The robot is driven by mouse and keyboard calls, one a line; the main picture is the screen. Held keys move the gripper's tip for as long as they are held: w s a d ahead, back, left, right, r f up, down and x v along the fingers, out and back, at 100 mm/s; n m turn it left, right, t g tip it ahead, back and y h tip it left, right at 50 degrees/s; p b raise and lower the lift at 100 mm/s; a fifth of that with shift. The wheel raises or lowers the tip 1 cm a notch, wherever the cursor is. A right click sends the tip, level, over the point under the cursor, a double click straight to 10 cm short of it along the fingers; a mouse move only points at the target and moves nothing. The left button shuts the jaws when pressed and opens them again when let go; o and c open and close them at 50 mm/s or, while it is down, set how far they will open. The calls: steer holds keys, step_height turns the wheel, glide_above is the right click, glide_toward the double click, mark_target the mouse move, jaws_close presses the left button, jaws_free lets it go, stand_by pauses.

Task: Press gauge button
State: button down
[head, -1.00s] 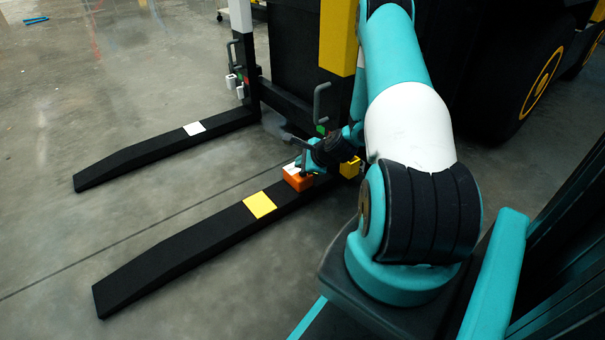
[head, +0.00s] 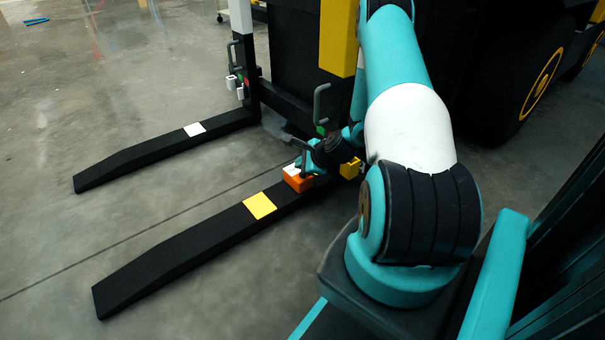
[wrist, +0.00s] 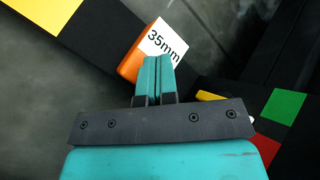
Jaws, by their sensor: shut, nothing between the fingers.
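The gauge is an orange block (head: 296,182) with a white top, on the near black fork (head: 190,243). In the wrist view, the orange gauge (wrist: 130,64) has a white face marked "35mm". My gripper (head: 303,168) is at the gauge, with its fingers shut and empty. In the wrist view, the teal fingertips of my gripper (wrist: 158,60) overlap the lower edge of the white face. I cannot tell whether they touch it. No separate button can be made out; the fingers hide part of the gauge.
A yellow square (head: 259,205) marks the near fork. The far fork (head: 150,152) carries a white square (head: 194,129). A yellow block (head: 350,168) and a grey handle (head: 322,104) are close to my gripper. Floor between the forks is clear.

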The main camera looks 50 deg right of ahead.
steer(key=shift+f, duration=0.1)
stand_by(0.7)
steer(key=shift+f, duration=0.3)
steer(key=shift+f, duration=0.35)
stand_by(0.6)
steer(key=shift+r+p, duration=0.8)
steer(key=shift+p, duration=0.05)
step_height(320, 180, up, 5)
steer(key=p, duration=0.5)
stand_by(0.4)
